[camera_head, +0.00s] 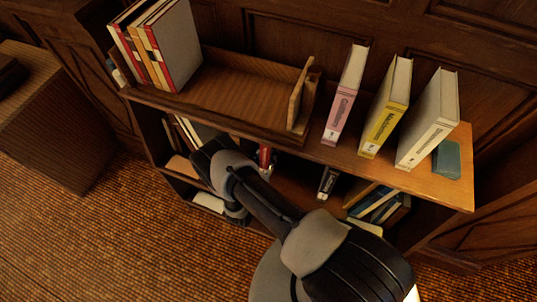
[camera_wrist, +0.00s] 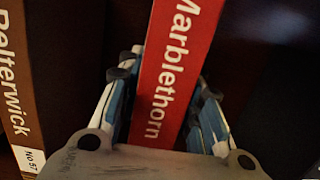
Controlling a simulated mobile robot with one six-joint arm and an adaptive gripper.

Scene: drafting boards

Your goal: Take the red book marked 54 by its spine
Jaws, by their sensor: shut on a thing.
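A red book with "Marblethorn" in white on its spine (camera_wrist: 178,50) stands upright in the wrist view. My gripper (camera_wrist: 164,82) has one finger on each side of this spine and is shut on it. The lower end of the spine is hidden behind the gripper body, so I cannot read a number on it. In the head view a red spine (camera_head: 265,156) shows on the shelf below the top, just beyond my arm. My gripper is largely hidden there by my own arm.
A brown book marked "Pelterwick No 57" (camera_wrist: 18,85) stands left of the red one. A wooden trough (camera_head: 235,95) with several books is on the shelf top (camera_head: 305,150). Pink (camera_head: 343,95), yellow (camera_head: 385,105) and white (camera_head: 428,120) books stand to its right. Right of the red book looks dark.

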